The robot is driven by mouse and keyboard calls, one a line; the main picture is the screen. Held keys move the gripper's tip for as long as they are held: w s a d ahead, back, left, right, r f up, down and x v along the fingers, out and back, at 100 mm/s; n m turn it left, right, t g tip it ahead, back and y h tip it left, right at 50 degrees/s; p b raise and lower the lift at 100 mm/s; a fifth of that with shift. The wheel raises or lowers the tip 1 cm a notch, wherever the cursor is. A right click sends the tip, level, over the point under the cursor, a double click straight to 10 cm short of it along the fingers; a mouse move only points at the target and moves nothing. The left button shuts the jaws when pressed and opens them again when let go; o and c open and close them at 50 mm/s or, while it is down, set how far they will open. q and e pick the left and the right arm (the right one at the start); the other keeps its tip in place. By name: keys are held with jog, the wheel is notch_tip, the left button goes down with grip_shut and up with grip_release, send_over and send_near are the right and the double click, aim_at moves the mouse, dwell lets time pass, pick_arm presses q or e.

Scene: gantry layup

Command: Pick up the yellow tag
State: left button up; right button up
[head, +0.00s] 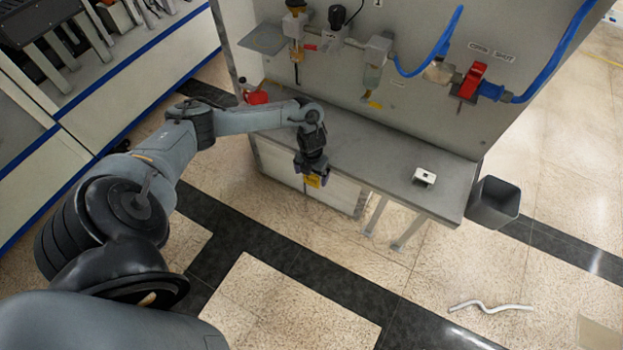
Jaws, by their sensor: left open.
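Another small yellow piece (375,105) shows at the back panel, below a clear bowl. My right gripper is not in view.
A small white box (424,177) sits on the bench's right part, and a red object (257,97) at its left end. A grey bin (494,203) stands by the right end. Blue hose (553,72) and a red valve (471,80) are on the panel. A white bent tube (490,307) lies on the floor.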

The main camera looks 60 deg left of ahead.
pick_arm(q)
jog(key=shift+f, duration=0.4)
jog(key=c, duration=1.1)
jog(key=shift+r, duration=0.15)
jog(key=shift+r, duration=0.5)
jog(key=shift+s+d+r, duration=0.15)
jog(key=shift+s+d, duration=0.15)
jog(key=shift+s, duration=0.25)
jog(key=s+d, duration=0.3)
jog(key=s, duration=0.1)
jog(key=s+d, duration=0.3)
jog(key=s, duration=0.2)
jog(key=s+d, duration=0.3)
jog(key=s, duration=0.2)
jog(key=shift+s, duration=0.1)
